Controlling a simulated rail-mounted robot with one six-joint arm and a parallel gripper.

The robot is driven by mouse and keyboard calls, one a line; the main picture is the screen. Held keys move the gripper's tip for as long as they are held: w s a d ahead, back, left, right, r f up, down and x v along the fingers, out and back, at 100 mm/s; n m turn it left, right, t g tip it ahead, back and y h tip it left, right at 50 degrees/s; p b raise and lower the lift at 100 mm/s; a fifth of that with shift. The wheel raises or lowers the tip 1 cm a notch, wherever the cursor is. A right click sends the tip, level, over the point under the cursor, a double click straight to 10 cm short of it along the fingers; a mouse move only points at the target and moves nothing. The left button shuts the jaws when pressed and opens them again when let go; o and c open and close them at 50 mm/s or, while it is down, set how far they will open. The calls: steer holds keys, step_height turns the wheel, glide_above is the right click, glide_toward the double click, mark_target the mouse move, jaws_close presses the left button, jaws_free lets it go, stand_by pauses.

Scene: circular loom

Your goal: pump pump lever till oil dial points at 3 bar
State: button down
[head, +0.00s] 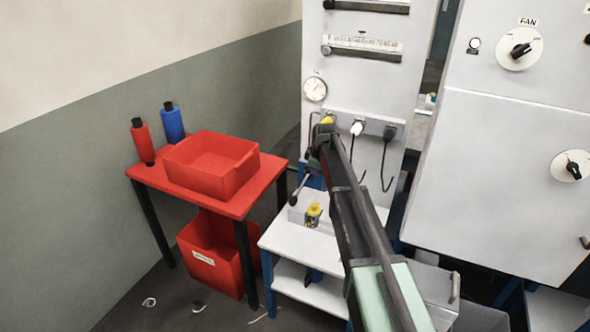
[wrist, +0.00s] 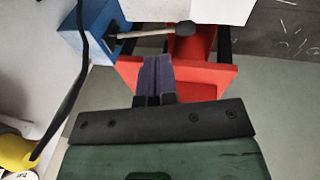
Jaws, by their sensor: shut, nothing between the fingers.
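The oil dial (head: 315,89) is a small round white gauge on the white panel. Its reading is too small to tell. The pump is a blue block, seen in the wrist view (wrist: 92,28), and its lever (wrist: 150,33) is a pale rod with a dark knob. In the head view the lever (head: 301,186) shows left of my arm, its knob low and to the left. My gripper (wrist: 156,62) is shut and empty, apart from the lever in the wrist picture. In the head view my arm hides part of the pump.
A red table (head: 229,207) at the left carries a red bin (head: 207,182) and two bottles. Another red bin stands below it. A yellow-capped bottle (head: 313,215) is on the white shelf (head: 305,240). White cabinets (head: 500,170) stand right.

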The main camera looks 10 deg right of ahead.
steer(key=a+y, duration=0.3)
steer(key=a, duration=0.1)
steer(key=b, duration=1.4)
glide_toward(293, 198)
steer(key=x, duration=0.7)
steer(key=shift+a+f, duration=0.15)
steer(key=shift+f, duration=0.05)
steer(key=shift+r+p, duration=0.1)
steer(key=shift+p, duration=0.25)
